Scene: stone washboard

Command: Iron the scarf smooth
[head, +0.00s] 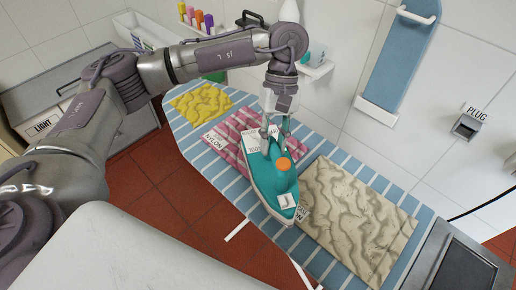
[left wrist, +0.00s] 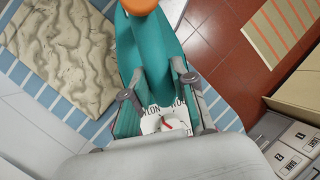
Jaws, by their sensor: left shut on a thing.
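My left gripper (head: 275,135) is shut on the handle of a teal iron (head: 262,178) with an orange knob (head: 283,164). The iron and its dial (left wrist: 165,124) also show in the left wrist view. The iron lies over the right end of a pink striped cloth (head: 228,139) with a NYLON label, its tip beside a wrinkled beige cloth (head: 352,222). I cannot tell whether it touches the cloth. A wrinkled yellow cloth (head: 201,103) lies at the far left end. Which cloth is the scarf is not certain. My right gripper is not in view.
The cloths lie on a blue-and-white striped ironing board (head: 207,166). A PLUG socket (head: 466,126) and a blue board (head: 402,50) are on the tiled wall. A shelf (head: 316,69) holds small items. A LIGHT panel (head: 42,125) is at left. Red tiled floor lies in front.

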